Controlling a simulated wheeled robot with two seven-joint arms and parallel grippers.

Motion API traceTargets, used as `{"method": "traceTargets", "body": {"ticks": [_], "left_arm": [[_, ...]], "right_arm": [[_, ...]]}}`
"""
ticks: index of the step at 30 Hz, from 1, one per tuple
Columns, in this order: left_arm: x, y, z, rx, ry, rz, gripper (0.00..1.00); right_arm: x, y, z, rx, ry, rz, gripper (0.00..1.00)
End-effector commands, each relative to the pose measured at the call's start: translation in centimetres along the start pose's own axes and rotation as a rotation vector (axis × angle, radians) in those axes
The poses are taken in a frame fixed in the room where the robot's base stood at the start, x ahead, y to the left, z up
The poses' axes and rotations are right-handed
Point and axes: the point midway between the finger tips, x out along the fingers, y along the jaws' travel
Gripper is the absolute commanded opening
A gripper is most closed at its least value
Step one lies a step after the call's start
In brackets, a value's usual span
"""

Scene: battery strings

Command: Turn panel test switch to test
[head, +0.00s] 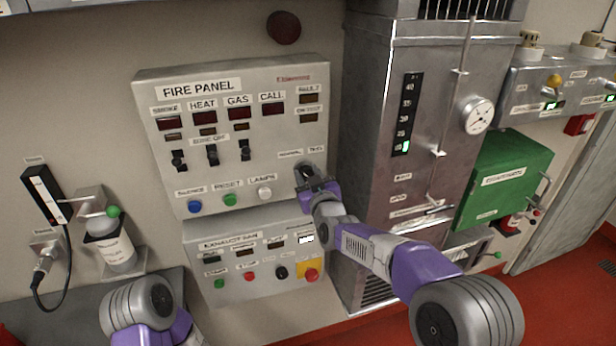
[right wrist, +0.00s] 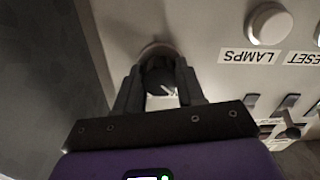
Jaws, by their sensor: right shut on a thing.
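The fire panel (head: 235,90) is a grey sloped box on the wall. Its test switch (head: 303,168), a dark round knob below the "NORMAL" and "TEST" labels, sits at the panel's lower right. My right gripper (head: 312,183) is at this switch and covers much of it. In the right wrist view my gripper (right wrist: 158,88) has its two dark fingers on either side of the knob (right wrist: 158,74), shut on it. The knob's pointing direction is hard to tell. My left arm shows at the lower left, but its gripper is out of view.
Blue, green and white buttons (head: 265,193) lie left of the switch, with toggle switches (head: 245,150) above. The exhaust fan panel (head: 235,270) is below. A tall metal cabinet (head: 375,130) stands close to the right. A green box (head: 505,175) is farther right.

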Motion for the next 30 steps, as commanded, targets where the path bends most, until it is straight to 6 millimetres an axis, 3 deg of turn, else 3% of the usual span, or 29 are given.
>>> {"method": "traceTargets", "body": {"ticks": [11, 30], "left_arm": [[2.2, -0.8, -0.1, 0.000, 0.000, 0.000, 0.43], [6.7, -2.5, -0.3, 0.000, 0.000, 0.000, 0.43]], "right_arm": [[0.0, 0.0, 0.3, 0.177, 0.002, 0.001, 0.08], [0.0, 0.0, 0.2, 0.778, 0.001, 0.000, 0.08]]}}
